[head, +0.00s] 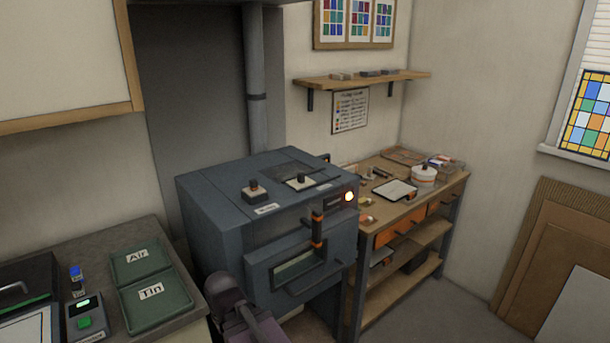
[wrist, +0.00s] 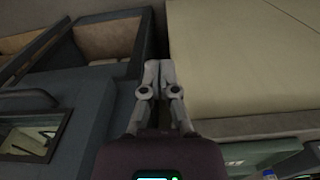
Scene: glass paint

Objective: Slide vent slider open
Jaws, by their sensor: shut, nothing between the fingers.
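The blue-grey kiln (head: 225,200) stands at centre in the head view. Its top carries a dark knob on a small plate (head: 255,190) at the left and another knob on a pale plate (head: 300,182) in a dark track; I cannot tell for certain which is the vent slider. My arm shows low in the head view, in front of the kiln's lower left; its fingertips cannot be made out there. In the wrist view my gripper (wrist: 158,66) is shut and empty, with the kiln (wrist: 90,110) to its left and a cream panel to its right. No knob shows near the fingers.
The kiln front has a window door (head: 300,262) and an upright orange-banded handle (head: 317,230). A counter (head: 185,290) with green trays (head: 140,258) lies left. A workbench (head: 400,210) stands right. A flue pipe (head: 257,100) rises behind the kiln.

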